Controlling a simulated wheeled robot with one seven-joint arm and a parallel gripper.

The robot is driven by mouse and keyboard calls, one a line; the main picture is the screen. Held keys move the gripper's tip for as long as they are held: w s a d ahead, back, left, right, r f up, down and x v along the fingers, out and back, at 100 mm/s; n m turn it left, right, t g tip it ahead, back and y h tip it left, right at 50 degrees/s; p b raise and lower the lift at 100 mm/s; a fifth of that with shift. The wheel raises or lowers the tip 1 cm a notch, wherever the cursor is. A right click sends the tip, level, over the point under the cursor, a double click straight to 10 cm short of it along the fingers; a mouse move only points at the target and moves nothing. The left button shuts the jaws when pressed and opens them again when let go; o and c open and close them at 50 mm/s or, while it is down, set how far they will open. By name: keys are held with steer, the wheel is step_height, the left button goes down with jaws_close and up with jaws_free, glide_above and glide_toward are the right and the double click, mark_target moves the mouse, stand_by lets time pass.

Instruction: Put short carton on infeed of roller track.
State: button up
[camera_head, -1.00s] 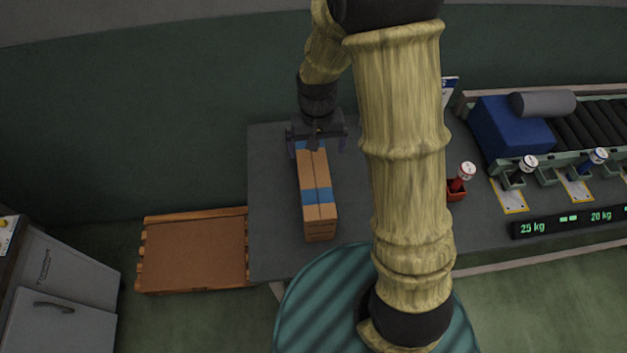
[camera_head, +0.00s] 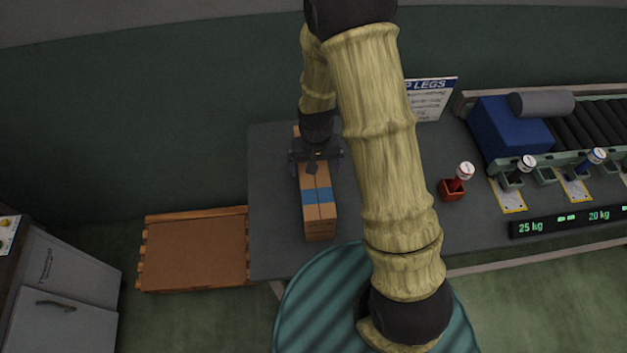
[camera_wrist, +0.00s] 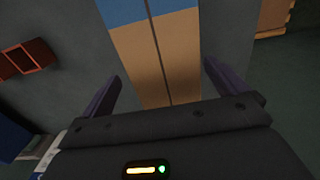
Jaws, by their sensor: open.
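The carton (camera_head: 318,213) is a long brown box with a blue band across it, lying on the grey table. My gripper (camera_head: 315,165) is over the carton's far half in the head view and hides part of its top. In the wrist view the carton (camera_wrist: 158,60) runs between the two open fingers of my gripper (camera_wrist: 160,85), with a gap on each side. The jaws are open and hold nothing. The roller track (camera_head: 592,125) is at the right, with a blue block (camera_head: 508,130) and a grey roll (camera_head: 542,103) at its left end.
A red holder (camera_head: 452,190) with a red-handled, white-topped item stands between carton and track. Several levers stand along the track's front, above a display (camera_head: 570,222) reading 25 kg and 20 kg. A sign (camera_head: 430,97) stands behind.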

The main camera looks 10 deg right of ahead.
steer(key=f, duration=0.3)
steer(key=f+p, duration=0.1)
steer(key=shift+w+a+f, duration=0.1)
steer(key=shift+a+f, duration=0.2)
steer(key=c, duration=1.7)
steer(key=shift+o, duration=0.2)
steer(key=shift+r+b, duration=0.6)
steer(key=shift+r, duration=4.5)
